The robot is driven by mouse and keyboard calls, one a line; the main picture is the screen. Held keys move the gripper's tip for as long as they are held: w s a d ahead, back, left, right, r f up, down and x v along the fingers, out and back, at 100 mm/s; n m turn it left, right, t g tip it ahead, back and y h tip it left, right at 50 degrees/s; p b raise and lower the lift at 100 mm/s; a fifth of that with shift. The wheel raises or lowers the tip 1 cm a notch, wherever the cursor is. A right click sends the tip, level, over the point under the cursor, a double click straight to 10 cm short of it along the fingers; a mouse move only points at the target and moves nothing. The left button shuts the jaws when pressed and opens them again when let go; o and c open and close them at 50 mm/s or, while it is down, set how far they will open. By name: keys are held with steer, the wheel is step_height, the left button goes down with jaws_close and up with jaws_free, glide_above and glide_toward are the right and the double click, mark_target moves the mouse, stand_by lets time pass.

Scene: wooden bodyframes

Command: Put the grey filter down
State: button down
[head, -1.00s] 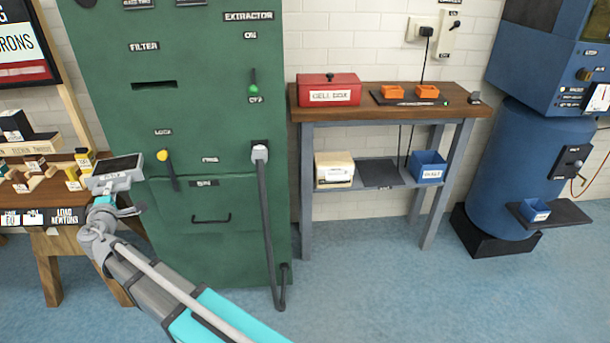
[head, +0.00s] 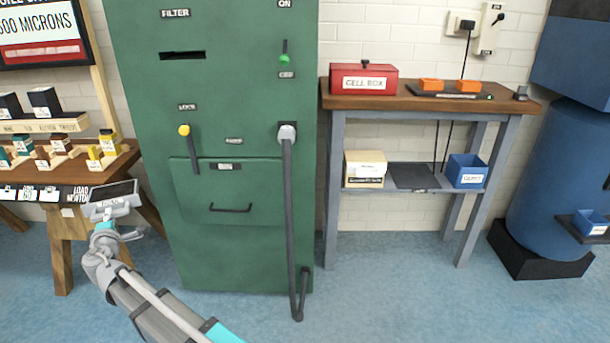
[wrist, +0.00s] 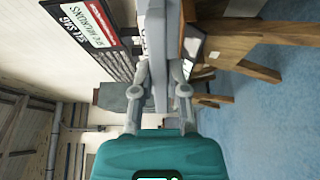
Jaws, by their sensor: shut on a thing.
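The grey filter (head: 113,209), a flat light-grey frame with a dark panel on its upper face, is held at the tip of my arm at the left of the head view. My gripper (head: 104,230) is shut on it. In the wrist view the filter (wrist: 155,45) shows edge-on between the two grey fingers of my gripper (wrist: 158,90). The cabinet has a dark slot (head: 183,55) under a FILTER label.
The wooden bench carries several small blocks. A blue machine (head: 560,170) stands far right. The blue floor ahead is clear.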

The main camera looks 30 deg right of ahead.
steer(key=shift+n+y, duration=0.3)
steer(key=shift+y, duration=0.2)
steer(key=f+b, duration=0.1)
steer(key=a+f+b, duration=0.2)
steer(key=f, duration=0.1)
steer(key=shift+s+a+f, duration=0.1)
